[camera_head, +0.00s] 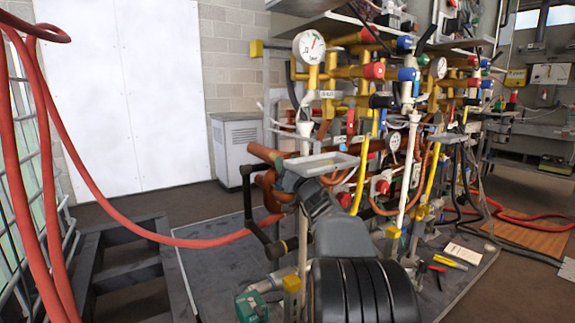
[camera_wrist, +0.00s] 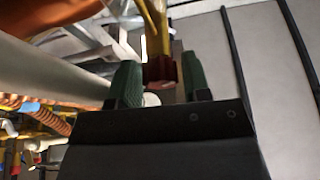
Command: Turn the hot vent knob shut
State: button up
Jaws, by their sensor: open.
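In the wrist view, my gripper (camera_wrist: 160,82) is open, with its two green-tipped fingers apart. A dark red cap-like piece (camera_wrist: 161,70) at the end of a yellow pipe shows between the fingers; I cannot tell whether they touch it. It may be the hot vent knob, but no label is readable. In the head view, my dark arm reaches into the manifold and the fingertips cannot be made out. Several red knobs show there, one on the upper yellow pipes (camera_head: 374,70) and one lower down (camera_head: 344,199).
Pipes, gauges (camera_head: 309,46) and blue knobs (camera_head: 407,74) crowd the manifold around my arm. A pale pipe (camera_wrist: 50,75) runs close to the left of my gripper. A red hose (camera_head: 130,215) loops at left. Tools lie on the grey mat (camera_head: 210,268).

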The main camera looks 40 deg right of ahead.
jog(key=c, duration=0.6)
jog(key=shift+c, duration=0.2)
jog(key=shift+m, duration=0.4)
jog(key=m+h, duration=0.2)
jog(key=m, duration=0.2)
jog(key=shift+g+h, duration=0.3)
jog(key=m+g+h, duration=0.1)
jog(key=m, duration=0.2)
jog(key=m+h, duration=0.1)
jog(key=m, duration=0.2)
jog(key=shift+g, duration=0.4)
jog(key=m, duration=0.2)
jog(key=m+g+h, duration=0.1)
jog(key=m, duration=0.1)
jog(key=shift+m+g, duration=1)
jog(key=shift+m, duration=1)
jog(key=shift+m+h, duration=0.3)
